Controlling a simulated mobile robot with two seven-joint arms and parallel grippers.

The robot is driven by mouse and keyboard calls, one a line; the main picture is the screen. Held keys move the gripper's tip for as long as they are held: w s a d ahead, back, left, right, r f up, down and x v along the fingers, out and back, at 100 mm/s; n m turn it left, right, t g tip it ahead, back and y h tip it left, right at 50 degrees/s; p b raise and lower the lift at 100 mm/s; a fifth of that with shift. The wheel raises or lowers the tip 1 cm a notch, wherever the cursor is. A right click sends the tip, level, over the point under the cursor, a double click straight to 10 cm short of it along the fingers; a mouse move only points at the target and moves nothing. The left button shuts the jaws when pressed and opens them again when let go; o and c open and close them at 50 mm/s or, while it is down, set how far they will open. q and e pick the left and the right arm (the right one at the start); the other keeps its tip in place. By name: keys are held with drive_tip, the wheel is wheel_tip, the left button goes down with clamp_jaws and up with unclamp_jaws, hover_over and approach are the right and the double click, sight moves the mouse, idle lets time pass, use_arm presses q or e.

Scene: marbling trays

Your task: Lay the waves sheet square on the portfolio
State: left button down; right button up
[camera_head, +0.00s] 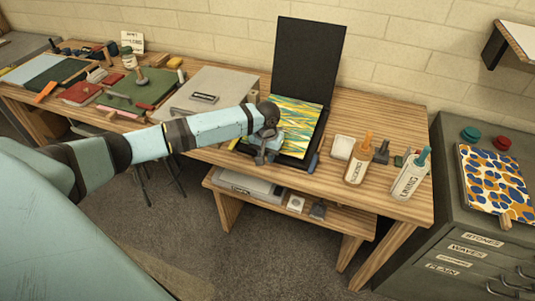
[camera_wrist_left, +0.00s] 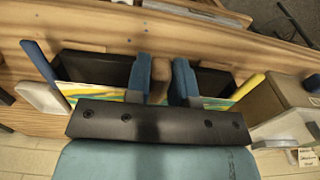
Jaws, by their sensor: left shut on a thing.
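The waves sheet (camera_head: 300,114), with yellow, green and blue streaks, is over the tray-like base of the black portfolio (camera_head: 311,62), whose lid stands open. I cannot tell whether the sheet touches the base. My left gripper (camera_head: 263,155) is at the sheet's front edge. In the left wrist view the two blue fingers (camera_wrist_left: 160,85) are shut on a small brown piece (camera_wrist_left: 158,88), seemingly a wooden clip on the sheet's edge. Strips of the sheet (camera_wrist_left: 88,90) show on both sides, with the dark portfolio (camera_wrist_left: 95,66) beyond. My gripper hides part of the sheet. My right gripper is not visible.
A blue stick (camera_head: 314,161) and a yellow stick (camera_wrist_left: 248,86) flank the portfolio. Bottles (camera_head: 358,165) and a white dish (camera_head: 342,147) stand to the right. A grey box (camera_head: 215,88) is left. A stones-patterned sheet (camera_head: 492,180) lies on the cabinet (camera_head: 455,135).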

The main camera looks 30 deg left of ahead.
sight(267, 171)
use_arm(q)
drive_tip(key=shift+p, duration=0.9)
drive_tip(key=shift+f, duration=2.4)
drive_tip(key=shift+c, duration=2.1)
unclamp_jaws()
drive_tip(key=shift+r, duration=0.1)
